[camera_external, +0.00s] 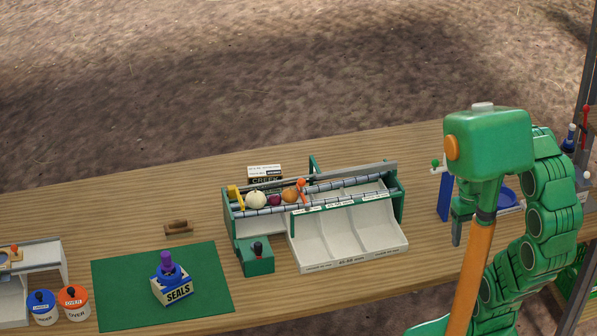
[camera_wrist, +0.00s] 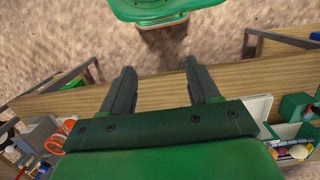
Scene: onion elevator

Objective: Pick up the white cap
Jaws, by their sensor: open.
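I cannot pick out a white cap with certainty in either view. My gripper (camera_external: 460,222) hangs over the right part of the wooden bench in the external view, beside a blue upright panel. In the wrist view, the two dark fingers of my gripper (camera_wrist: 158,68) are spread apart with nothing between them. On the bench's left end stand a white jar with a blue lid (camera_external: 41,302) and a white jar with an orange lid (camera_external: 73,298). Both are far from my gripper.
A green and white sorting rack (camera_external: 398,235) holding several round items stands mid-bench. Left of it are a green mat (camera_external: 115,275), a SEALS box (camera_external: 172,289) with a purple-topped stamp, and a small brown block (camera_external: 179,228). Bare wood (camera_external: 120,205) lies behind the mat.

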